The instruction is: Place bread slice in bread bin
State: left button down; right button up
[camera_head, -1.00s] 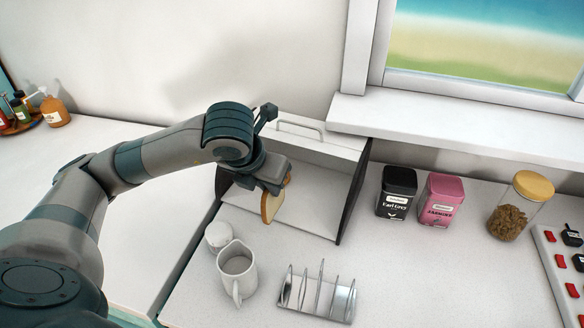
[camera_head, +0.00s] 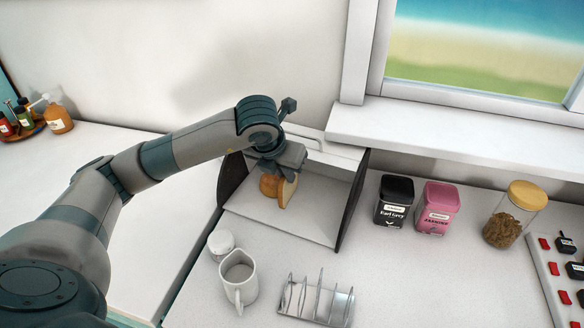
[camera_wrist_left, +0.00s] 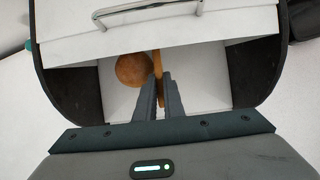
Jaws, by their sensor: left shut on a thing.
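The bread slice (camera_head: 288,189) is upright in my left gripper (camera_head: 283,172), which is shut on it. In the left wrist view the slice (camera_wrist_left: 157,66) shows edge-on at the tips of the gripper's fingers (camera_wrist_left: 160,86). The bread bin (camera_head: 315,205) is open, with dark side walls and a white floor. The slice is at the bin's opening, over its floor; I cannot tell whether it touches the floor. A round brown bun (camera_wrist_left: 133,70) lies in the bin, just left of the slice. My right gripper is out of view.
A toast rack (camera_head: 316,300), a white jug (camera_head: 238,278) and a small white jar (camera_head: 221,244) stand in front of the bin. A black tin (camera_head: 394,201), a pink tin (camera_head: 437,208) and a glass jar (camera_head: 513,214) stand to its right.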

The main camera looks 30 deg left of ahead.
pick_arm(q)
jog(key=shift+w+r, duration=0.1)
jog(key=shift+w, duration=0.25)
jog(key=shift+w+a+r+p, duration=0.1)
jog(key=shift+w+p, duration=0.6)
jog(key=shift+w, duration=0.55)
jog(key=shift+p+x, duration=0.55)
jog(key=shift+x, duration=0.25)
jog(key=shift+s+f, duration=0.1)
jog(key=shift+f, duration=0.15)
jog(key=shift+f, duration=0.1)
jog(key=c, duration=2.3)
grip_release()
jog(key=o, duration=0.4)
jog(key=shift+o, duration=0.2)
